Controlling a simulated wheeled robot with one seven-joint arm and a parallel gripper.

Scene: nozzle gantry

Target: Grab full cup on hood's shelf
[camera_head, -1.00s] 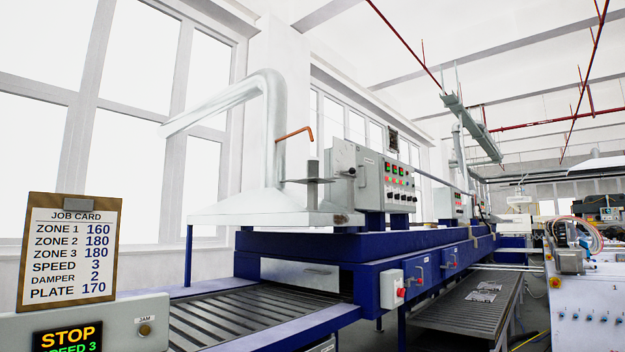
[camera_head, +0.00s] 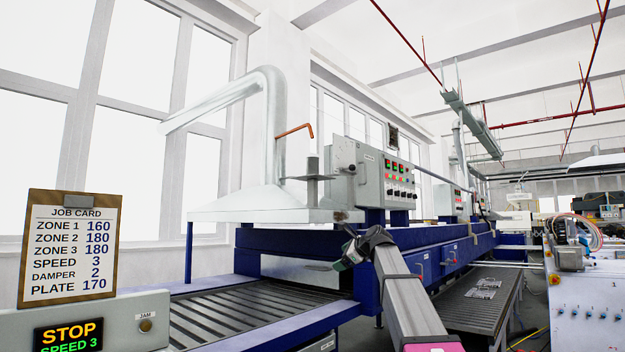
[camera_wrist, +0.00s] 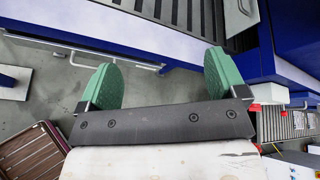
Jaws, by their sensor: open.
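A grey cylinder that looks like the cup (camera_head: 313,166) stands upright on a small shelf (camera_head: 297,178) at the right of the pale exhaust hood (camera_head: 255,203) in the head view. Its inside is hidden, so I cannot tell whether it is full. My gripper (camera_head: 343,258) is below and a little right of the shelf, in front of the blue oven, well apart from the cup. In the wrist view my gripper (camera_wrist: 160,82) shows two green pads spread wide with nothing between them. The cup is not in the wrist view.
A grey control box (camera_head: 385,178) stands just right of the shelf. An orange bent handle (camera_head: 296,131) juts out above it. The slatted conveyor (camera_head: 250,305) runs below the hood. A job card (camera_head: 70,248) stands at the left. Open air lies in front of the shelf.

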